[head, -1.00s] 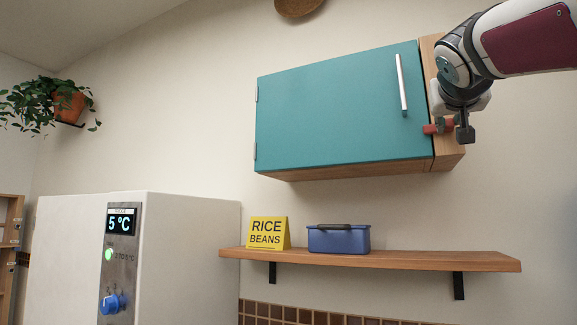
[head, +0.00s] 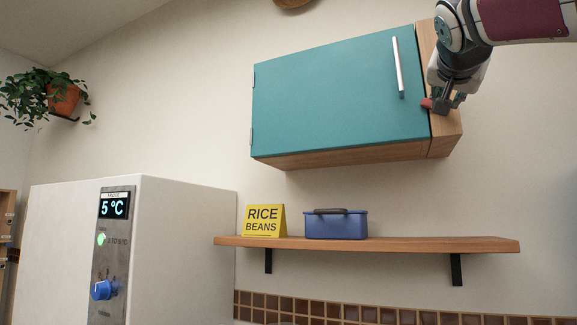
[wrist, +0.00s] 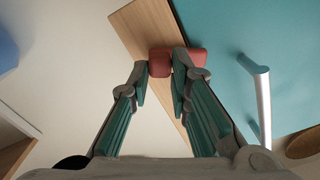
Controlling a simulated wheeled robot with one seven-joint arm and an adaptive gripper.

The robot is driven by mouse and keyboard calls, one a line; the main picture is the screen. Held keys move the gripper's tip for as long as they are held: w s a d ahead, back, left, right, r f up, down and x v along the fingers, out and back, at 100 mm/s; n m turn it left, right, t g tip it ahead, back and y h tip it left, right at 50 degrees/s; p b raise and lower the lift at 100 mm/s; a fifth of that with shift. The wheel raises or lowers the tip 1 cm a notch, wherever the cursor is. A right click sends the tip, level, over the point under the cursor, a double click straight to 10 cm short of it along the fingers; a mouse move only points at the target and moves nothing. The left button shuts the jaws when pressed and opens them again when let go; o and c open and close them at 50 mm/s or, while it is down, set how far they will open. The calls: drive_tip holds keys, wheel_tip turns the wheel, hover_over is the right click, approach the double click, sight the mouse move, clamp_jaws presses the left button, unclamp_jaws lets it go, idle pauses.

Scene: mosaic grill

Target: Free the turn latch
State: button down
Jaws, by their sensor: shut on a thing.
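The red turn latch (head: 426,103) sits at the right edge of the teal cabinet door (head: 340,95), on the wooden side strip (head: 446,135). In the wrist view the latch (wrist: 159,62) lies across the seam, and one end (wrist: 198,57) reaches over the door. My gripper (head: 443,103) is at the latch, its fingers closed on the part over the wood. In the wrist view my gripper (wrist: 161,68) has one finger on each side of that part. The door looks closed. The fingers hide some of the latch.
The door's silver bar handle (head: 397,67) stands out just left of my gripper. Below is a wooden shelf (head: 400,243) with a blue box (head: 336,226) and a yellow rice and beans sign (head: 264,221). A white appliance (head: 170,215) stands lower left. The wall right of the cabinet is bare.

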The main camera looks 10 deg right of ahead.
drive_tip(key=m+b, duration=0.1)
drive_tip(key=m, duration=0.3)
drive_tip(key=m+b, duration=0.2)
drive_tip(key=m, duration=0.2)
drive_tip(key=m+b, duration=0.1)
drive_tip(key=m, duration=0.3)
drive_tip(key=shift+d+f+m, duration=0.15)
drive_tip(key=shift+f+m, duration=0.15)
idle(0.4)
drive_tip(key=c, duration=1.5)
unclamp_jaws()
drive_tip(key=shift+s, duration=0.2)
drive_tip(key=v, duration=1.1)
drive_tip(key=shift+s+a, duration=0.25)
drive_tip(key=shift+a, duration=0.05)
